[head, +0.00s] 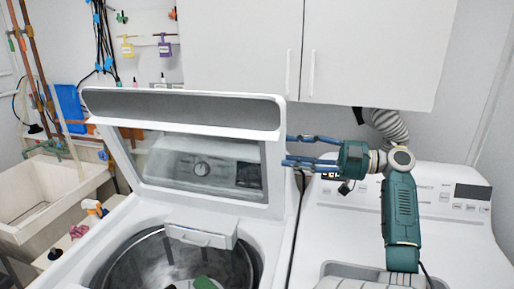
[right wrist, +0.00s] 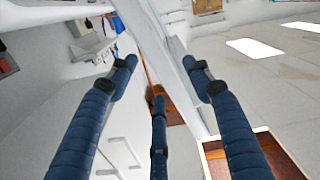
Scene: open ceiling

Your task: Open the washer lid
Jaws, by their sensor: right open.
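The washer's white lid (head: 184,107) with its glass window stands raised, tilted up at the back of the washer on the left in the head view. The washer's opening (head: 170,262) is uncovered and shows a metal drum with some cloth in it. My right gripper (head: 288,151) is at the right edge of the lid, its blue fingers spread and pointing left. In the right wrist view the open fingers (right wrist: 164,77) show a white slanting edge beyond and between them; I cannot tell whether they touch it. My left gripper is not in view.
A second white machine (head: 458,235) with a control panel stands at the right, beneath my right arm. White wall cabinets (head: 375,50) hang above. A utility sink (head: 45,200) and a spray bottle (head: 95,208) are at the left.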

